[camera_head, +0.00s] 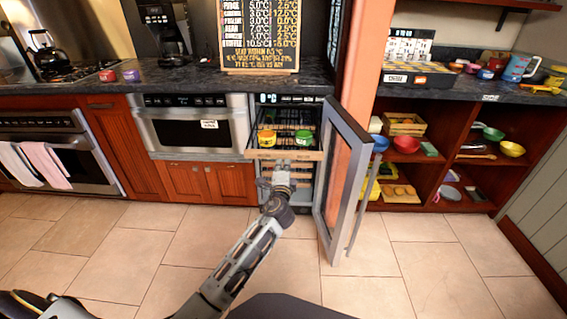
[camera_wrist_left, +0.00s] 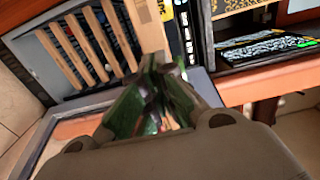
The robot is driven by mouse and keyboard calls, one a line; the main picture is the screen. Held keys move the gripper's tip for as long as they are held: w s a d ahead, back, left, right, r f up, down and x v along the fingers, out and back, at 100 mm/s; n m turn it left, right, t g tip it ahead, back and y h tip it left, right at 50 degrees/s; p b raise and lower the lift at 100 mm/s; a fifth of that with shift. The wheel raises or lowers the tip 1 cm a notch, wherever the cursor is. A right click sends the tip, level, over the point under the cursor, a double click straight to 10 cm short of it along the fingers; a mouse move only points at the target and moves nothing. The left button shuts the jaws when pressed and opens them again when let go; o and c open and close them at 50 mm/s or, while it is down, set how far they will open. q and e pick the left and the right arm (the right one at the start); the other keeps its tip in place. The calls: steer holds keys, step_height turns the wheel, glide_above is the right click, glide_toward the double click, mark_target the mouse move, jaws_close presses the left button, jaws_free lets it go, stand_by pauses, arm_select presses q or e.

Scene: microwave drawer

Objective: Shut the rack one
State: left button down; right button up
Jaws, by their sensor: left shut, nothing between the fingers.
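The rack (camera_head: 284,155) is the top one in the small cooler and sticks out past its opening. Its wooden front edge faces me, and a yellow tub (camera_head: 267,138) and a green tub (camera_head: 303,138) sit on it. My left gripper (camera_head: 283,166) is shut and empty, close to the middle of this front edge; I cannot tell whether it touches. In the left wrist view, the shut fingers (camera_wrist_left: 160,70) point toward a plain wooden board (camera_wrist_left: 150,28), which looks like the rack's front. My right gripper is not in view.
The cooler's glass door (camera_head: 342,185) stands open to the right of my left arm. Slatted lower racks (camera_wrist_left: 95,45) show in the left wrist view. A microwave drawer (camera_head: 193,130) is on the left. Open shelves (camera_head: 405,170) with bowls stand at right. The tiled floor (camera_head: 400,265) is clear.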

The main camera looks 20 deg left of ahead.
arm_select(q)
steer(key=shift+x, duration=1.25)
steer(key=shift+b, duration=0.3)
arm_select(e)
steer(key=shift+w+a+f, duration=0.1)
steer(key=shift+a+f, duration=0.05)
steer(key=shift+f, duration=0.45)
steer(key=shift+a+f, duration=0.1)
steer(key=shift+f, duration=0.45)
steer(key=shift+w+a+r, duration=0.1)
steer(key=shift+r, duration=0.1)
arm_select(q)
steer(key=shift+w, duration=0.15)
